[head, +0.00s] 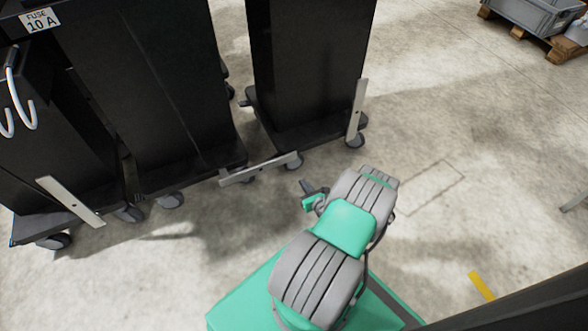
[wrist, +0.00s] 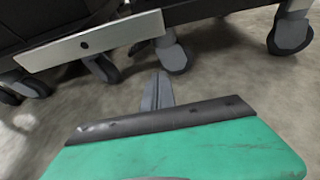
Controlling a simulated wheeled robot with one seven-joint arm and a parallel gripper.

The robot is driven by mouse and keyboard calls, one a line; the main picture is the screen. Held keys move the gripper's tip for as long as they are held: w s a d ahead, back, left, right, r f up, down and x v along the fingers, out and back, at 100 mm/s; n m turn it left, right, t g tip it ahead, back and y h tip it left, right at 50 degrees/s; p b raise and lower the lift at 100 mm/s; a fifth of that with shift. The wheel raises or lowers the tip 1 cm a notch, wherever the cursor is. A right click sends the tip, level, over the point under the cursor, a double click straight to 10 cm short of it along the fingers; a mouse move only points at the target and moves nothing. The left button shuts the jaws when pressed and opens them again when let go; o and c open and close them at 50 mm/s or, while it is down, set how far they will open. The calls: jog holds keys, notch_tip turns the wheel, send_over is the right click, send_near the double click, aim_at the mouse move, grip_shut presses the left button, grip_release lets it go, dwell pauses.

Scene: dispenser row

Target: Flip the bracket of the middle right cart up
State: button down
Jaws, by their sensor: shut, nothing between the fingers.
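Black carts stand in a row in the head view. A pale metal bracket (head: 258,168) lies nearly level and low, at the front between the cart in the middle (head: 165,90) and the rightmost cart (head: 308,70); I take it as the task's bracket, though I cannot tell surely which cart bears it. In the wrist view this bracket (wrist: 90,44) runs across the upper left, with a small dark hole. My gripper (head: 307,187) is shut and empty, low to the right of the bracket and apart from it. Its fingers (wrist: 157,90) point toward the casters.
The rightmost cart's bracket (head: 357,110) stands upright. The left cart's bracket (head: 70,202) slants downward to the right. Casters (head: 292,160) stick out under the carts. Grey crates on a pallet (head: 535,25) are at the far upper right. The concrete floor to the right is open.

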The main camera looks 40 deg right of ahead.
jog(key=f+b+x, duration=0.1)
jog(key=b+x, duration=0.3)
jog(key=x, duration=0.5)
jog(key=r, duration=0.2)
jog(key=w+r, duration=0.1)
jog(key=r, duration=0.1)
jog(key=shift+r+p, duration=0.3)
